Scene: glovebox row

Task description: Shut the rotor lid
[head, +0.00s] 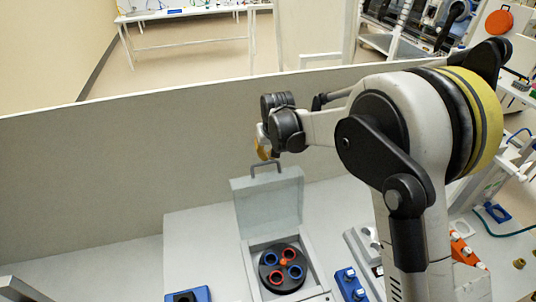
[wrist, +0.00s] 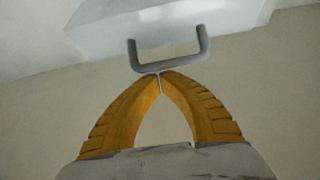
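The rotor lid (head: 268,204) is a pale grey panel standing raised at the back of its box (head: 316,274). A dark grey U-shaped handle (head: 266,165) sits on the lid's top edge. Below it lies the black rotor (head: 284,284) with red and blue rings and an orange centre. In the wrist view the handle (wrist: 168,65) and lid (wrist: 160,28) fill the top. My gripper (wrist: 160,75) has yellow fingers with their tips together at the handle's bar. I cannot tell whether they touch it. In the head view my gripper (head: 263,152) is just above the handle, partly hidden by my wrist.
A blue block (head: 188,295) lies at the front left of the white bench (head: 195,240). Another blue block with white tops (head: 350,283) and a grey device (head: 364,245) stand right of the box. A grey wall panel (head: 130,170) rises behind.

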